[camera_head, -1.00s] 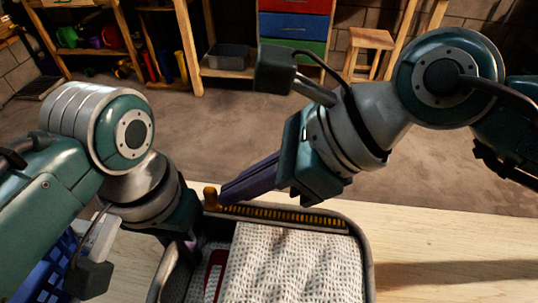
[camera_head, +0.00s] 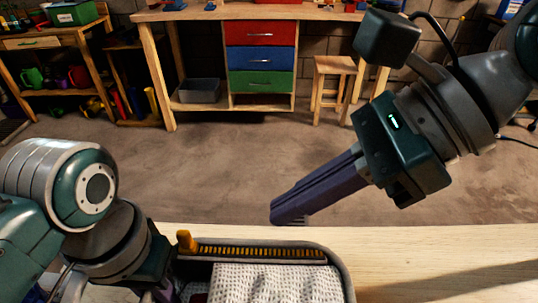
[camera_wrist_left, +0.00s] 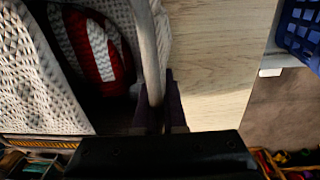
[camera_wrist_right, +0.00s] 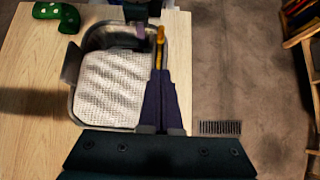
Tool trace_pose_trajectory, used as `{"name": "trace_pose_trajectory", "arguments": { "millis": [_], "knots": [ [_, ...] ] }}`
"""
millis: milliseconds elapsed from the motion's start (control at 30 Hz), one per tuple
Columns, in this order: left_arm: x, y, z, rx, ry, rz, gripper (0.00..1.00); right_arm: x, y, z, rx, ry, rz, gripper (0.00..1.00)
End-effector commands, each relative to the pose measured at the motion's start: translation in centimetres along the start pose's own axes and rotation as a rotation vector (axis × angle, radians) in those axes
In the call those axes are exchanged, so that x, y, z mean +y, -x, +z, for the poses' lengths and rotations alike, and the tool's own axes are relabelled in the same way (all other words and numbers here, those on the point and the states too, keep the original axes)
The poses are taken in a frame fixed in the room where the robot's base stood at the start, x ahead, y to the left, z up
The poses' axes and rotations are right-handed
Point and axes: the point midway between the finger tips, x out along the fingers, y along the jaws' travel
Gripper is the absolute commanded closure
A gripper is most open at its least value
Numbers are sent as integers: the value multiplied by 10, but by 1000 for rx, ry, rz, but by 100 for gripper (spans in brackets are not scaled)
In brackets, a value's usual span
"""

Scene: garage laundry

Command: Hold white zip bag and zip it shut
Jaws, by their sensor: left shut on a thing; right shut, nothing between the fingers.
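The bag has a grey rim (camera_head: 335,262) and a white textured cloth (camera_head: 270,282) inside. It sits on the table at the bottom of the head view, its near part cut off. An orange zip track (camera_head: 265,251) runs along its far edge, with a yellow-orange zip pull (camera_head: 185,241) upright at the left end. My left gripper (camera_wrist_left: 165,100) is shut on the bag's rim; in the head view its fingers are mostly hidden. My right gripper (camera_head: 288,215) is shut and empty, apart from the zip pull and to its right. The right wrist view also shows the pull (camera_wrist_right: 160,38) beyond its fingertips.
The pale wooden table (camera_head: 440,262) is bare right of the bag. Green objects (camera_wrist_right: 58,15) lie on it in the right wrist view. A blue basket (camera_wrist_left: 300,30) shows in the left wrist view. A workbench with coloured drawers (camera_head: 262,60) and a stool (camera_head: 333,85) stand beyond open floor.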

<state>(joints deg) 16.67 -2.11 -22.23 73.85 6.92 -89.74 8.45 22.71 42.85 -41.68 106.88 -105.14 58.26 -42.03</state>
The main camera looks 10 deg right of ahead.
Motion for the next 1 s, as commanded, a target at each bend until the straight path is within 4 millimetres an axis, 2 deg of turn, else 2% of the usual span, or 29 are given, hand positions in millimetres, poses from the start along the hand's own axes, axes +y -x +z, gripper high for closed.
{"name": "trace_pose_trajectory", "arguments": {
  "millis": [100,200,500,533,800,833,1000],
  "knots": [
    [0,0,0,0,0,0,100,0,18,-1,2,0,-2,100],
    [0,0,0,0,0,0,100,0,25,0,1,-1,-1,100],
    [0,0,0,0,0,-1,100,0,28,0,1,-1,0,100],
    [0,0,0,0,0,-1,89,0,28,0,1,-1,0,100],
    [0,0,0,0,1,-1,59,0,28,0,0,-1,0,100],
    [0,0,0,0,1,-1,57,0,28,0,0,-1,0,100],
    [0,0,0,0,1,-1,57,0,28,0,0,-1,0,100]
  ]
}}
